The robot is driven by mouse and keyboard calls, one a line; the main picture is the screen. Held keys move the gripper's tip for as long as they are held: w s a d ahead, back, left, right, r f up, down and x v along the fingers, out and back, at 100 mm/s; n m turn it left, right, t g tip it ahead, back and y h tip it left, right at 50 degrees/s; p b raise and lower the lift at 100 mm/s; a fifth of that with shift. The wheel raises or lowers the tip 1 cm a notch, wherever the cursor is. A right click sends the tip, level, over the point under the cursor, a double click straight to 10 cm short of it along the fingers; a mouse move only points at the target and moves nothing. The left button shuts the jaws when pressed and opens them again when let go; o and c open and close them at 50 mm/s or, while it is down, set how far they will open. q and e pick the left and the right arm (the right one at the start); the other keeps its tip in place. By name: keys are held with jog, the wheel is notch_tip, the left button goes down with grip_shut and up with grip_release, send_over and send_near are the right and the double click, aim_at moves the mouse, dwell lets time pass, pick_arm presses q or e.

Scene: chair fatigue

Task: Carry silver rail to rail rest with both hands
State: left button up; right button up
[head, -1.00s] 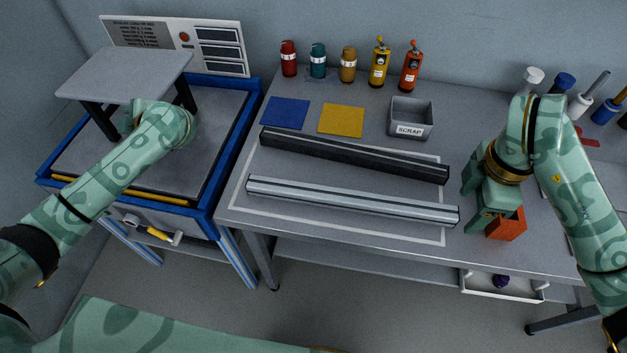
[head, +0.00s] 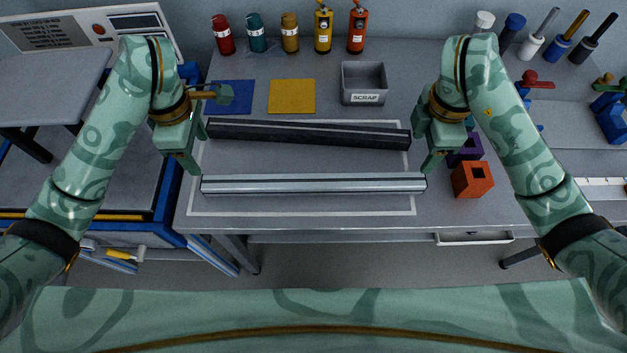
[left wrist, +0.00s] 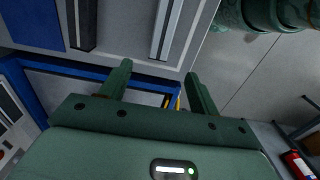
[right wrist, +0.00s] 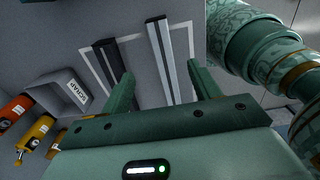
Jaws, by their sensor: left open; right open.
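The silver rail (head: 313,184) lies flat across the front of the workbench, left to right. My left gripper (head: 198,152) is open and empty near its left end; the left wrist view shows that end (left wrist: 167,28) beyond the fingers. My right gripper (head: 424,152) is open and empty near the right end. In the right wrist view the silver rail (right wrist: 174,60) runs through the gap seen between the fingers, but whether it is between them in depth I cannot tell. Nothing in view is clearly identifiable as the rail rest.
Orange (head: 472,180) and purple (head: 466,150) blocks stand at right. The scrap bin (head: 363,83) and coloured pads are behind. A blue-framed machine (head: 168,200) stands left.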

aim_at(215, 181)
pick_arm(q)
notch_tip(215, 181, down, 14)
jog(key=shift+s+r, duration=0.1)
pick_arm(e)
notch_tip(215, 181, down, 14)
jog(key=shift+s+r, duration=0.1)
pick_arm(q)
grip_shut()
pick_arm(e)
grip_shut()
